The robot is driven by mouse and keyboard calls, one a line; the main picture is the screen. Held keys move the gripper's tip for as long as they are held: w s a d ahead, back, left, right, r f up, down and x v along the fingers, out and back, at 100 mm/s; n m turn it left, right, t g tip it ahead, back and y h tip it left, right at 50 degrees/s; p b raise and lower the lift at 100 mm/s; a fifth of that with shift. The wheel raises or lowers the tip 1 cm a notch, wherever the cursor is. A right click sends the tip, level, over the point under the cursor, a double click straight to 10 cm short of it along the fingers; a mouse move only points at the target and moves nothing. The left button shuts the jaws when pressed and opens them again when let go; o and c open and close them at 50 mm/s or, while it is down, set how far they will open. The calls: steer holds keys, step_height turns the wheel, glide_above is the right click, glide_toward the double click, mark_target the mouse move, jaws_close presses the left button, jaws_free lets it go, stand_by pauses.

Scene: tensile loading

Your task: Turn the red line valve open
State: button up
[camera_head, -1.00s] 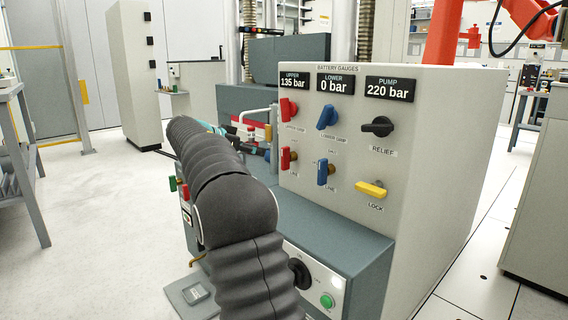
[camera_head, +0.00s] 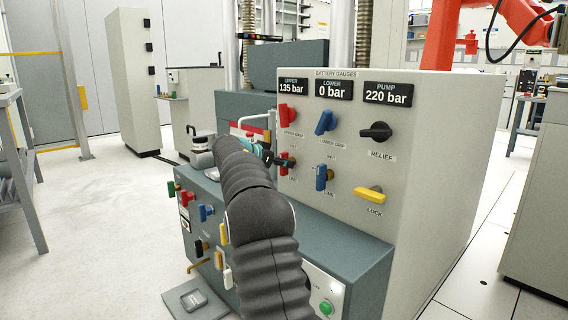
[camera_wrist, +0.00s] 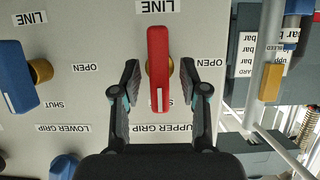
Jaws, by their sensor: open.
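The red line valve handle (camera_wrist: 158,50) sits in the middle of the wrist view, which is upside down. It stands in line with the panel's LINE label, its white-marked end over a mostly covered label starting with S. OPEN is printed to the side. In the head view the red line valve (camera_head: 285,165) is in the panel's lower row, partly hidden behind my gripper. My gripper (camera_wrist: 163,72) is open, one finger on each side of the handle, with gaps to both. The gripper also shows in the head view (camera_head: 265,154).
The blue line valve (camera_wrist: 15,78) is beside it. A red upper-grip valve (camera_head: 288,113) and blue lower-grip valve (camera_head: 325,121) sit above in the head view. A yellow lock handle (camera_head: 369,195) is lower right. A pale pipe (camera_wrist: 271,65) stands off the panel's edge.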

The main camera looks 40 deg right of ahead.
steer(key=shift+d+f, duration=0.1)
steer(key=shift+d, duration=0.15)
